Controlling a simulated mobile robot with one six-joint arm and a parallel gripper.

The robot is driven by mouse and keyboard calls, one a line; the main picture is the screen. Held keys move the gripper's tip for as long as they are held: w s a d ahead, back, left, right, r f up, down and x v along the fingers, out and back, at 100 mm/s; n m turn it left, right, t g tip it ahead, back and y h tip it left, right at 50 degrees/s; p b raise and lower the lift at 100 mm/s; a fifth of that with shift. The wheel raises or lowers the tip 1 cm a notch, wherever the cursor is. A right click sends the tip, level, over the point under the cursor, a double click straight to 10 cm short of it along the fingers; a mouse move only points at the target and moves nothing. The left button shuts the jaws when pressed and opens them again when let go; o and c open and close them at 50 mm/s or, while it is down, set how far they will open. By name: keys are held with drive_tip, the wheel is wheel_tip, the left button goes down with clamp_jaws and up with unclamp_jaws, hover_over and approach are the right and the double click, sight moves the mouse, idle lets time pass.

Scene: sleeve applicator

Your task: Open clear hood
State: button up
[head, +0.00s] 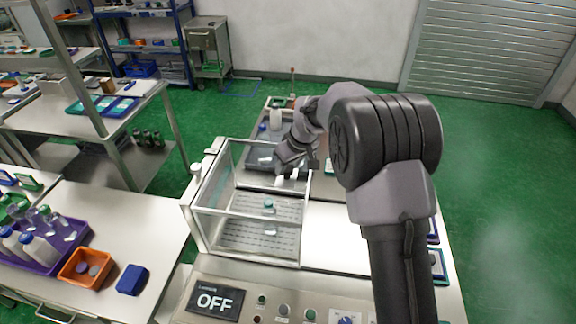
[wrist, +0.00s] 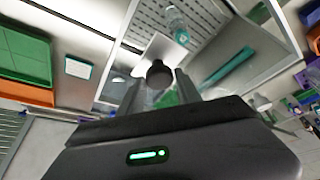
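The clear hood (head: 222,188), a see-through box with a pale frame, stands over a perforated plate (head: 255,238) on the machine in the head view. It appears lowered. A small teal-capped bottle (head: 269,204) is inside; it also shows in the wrist view (wrist: 177,22). My gripper (head: 284,180) is at the hood's far right upper edge. In the wrist view my gripper (wrist: 160,84) has its two fingers apart, with a dark round knob (wrist: 159,74) between or just beyond the tips. I see gaps beside the knob; contact is not clear.
A control panel (head: 275,300) with an OFF display (head: 215,301) lies along the machine's front. A grey tray (head: 262,158) is behind the hood. At left a table holds a purple tray (head: 75,245), an orange bin (head: 70,275) and a blue box (head: 132,279).

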clamp_jaws()
drive_tip(key=shift+d, duration=0.15)
drive_tip(key=s+d+b, duration=0.2)
drive_tip(key=d, duration=1.2)
drive_tip(key=s+d+b, duration=0.1)
drive_tip(key=s+d, duration=0.2)
drive_tip(key=d, duration=1.1)
drive_tip(key=shift+s+d+b, duration=0.3)
drive_tip(key=shift+d+b, duration=0.05)
drive_tip(key=shift+b, duration=0.05)
drive_tip(key=o, duration=0.5)
unclamp_jaws()
drive_tip(key=p+v, duration=0.3)
drive_tip(key=v, duration=1.4)
drive_tip(key=shift+a+r+p, duration=0.1)
drive_tip(key=shift+r+p, duration=0.15)
drive_tip(key=shift+p, duration=0.05)
